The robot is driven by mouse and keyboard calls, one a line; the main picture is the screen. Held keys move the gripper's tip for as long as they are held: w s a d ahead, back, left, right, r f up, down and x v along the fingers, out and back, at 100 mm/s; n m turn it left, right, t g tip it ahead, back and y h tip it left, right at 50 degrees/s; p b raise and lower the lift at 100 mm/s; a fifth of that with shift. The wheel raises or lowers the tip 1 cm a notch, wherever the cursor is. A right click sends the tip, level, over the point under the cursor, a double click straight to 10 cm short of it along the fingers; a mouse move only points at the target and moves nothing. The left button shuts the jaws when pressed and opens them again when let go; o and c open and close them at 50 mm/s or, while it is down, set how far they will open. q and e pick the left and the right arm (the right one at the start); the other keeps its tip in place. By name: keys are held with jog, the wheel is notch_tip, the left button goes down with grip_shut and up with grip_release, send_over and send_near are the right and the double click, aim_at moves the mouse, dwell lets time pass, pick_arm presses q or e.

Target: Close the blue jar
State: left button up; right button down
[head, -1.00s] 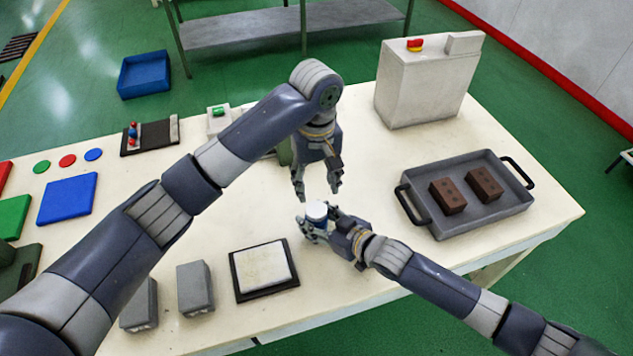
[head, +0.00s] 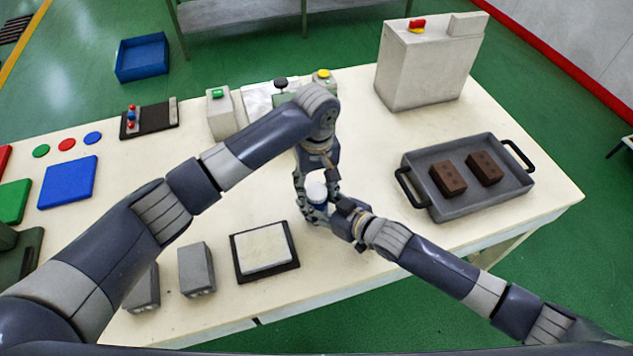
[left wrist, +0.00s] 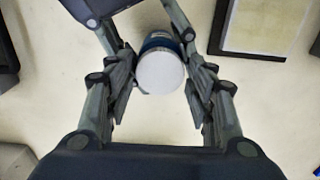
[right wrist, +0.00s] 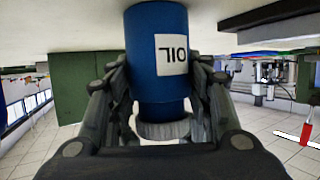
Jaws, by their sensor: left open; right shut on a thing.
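The blue jar (right wrist: 152,45) has a white label reading OIL, upside down in the right wrist view. Its white lid (left wrist: 160,72) faces the left wrist camera and sits at the jar's top; I cannot tell how tightly. The lid also shows in the head view (head: 316,191). My right gripper (head: 318,211) is shut on the jar from the side, with a finger on each side in the right wrist view. My left gripper (head: 314,183) points down over the jar. It is open, with a finger on each side of the lid and gaps showing.
A grey tray (head: 437,207) with two brown bricks is at the right. A dark-framed pale plate (head: 263,250) and grey blocks (head: 196,270) lie at the front left. Button boxes (head: 220,113) and a large pale box (head: 425,75) stand at the back.

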pick_arm(q)
jog(key=c, duration=0.9)
jog(key=shift+m, duration=1.7)
jog(key=o, duration=1.2)
jog(key=shift+c, duration=0.2)
jog(key=shift+r, duration=2.25)
